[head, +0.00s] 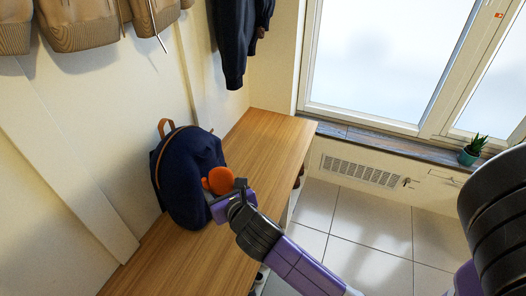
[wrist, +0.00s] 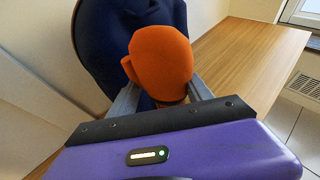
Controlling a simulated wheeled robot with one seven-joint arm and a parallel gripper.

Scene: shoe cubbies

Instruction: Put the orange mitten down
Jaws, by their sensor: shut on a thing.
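The orange mitten (head: 220,180) is held by my gripper (head: 222,192), in front of the navy backpack. In the wrist view the mitten (wrist: 160,62) stands upright, thumb to the left, with its lower end between the two grey fingers of my gripper (wrist: 163,95). The gripper is shut on it. The wooden bench top (head: 262,140) lies below and around; it shows to the right in the wrist view (wrist: 245,65). The gap between the mitten and the bench is hidden by the gripper.
The navy backpack (head: 185,165) with a brown handle stands on the bench against the wall, close behind the mitten. The bench is clear toward the window and toward the near end. Coats (head: 85,25) hang above. A small potted plant (head: 471,151) sits on the windowsill.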

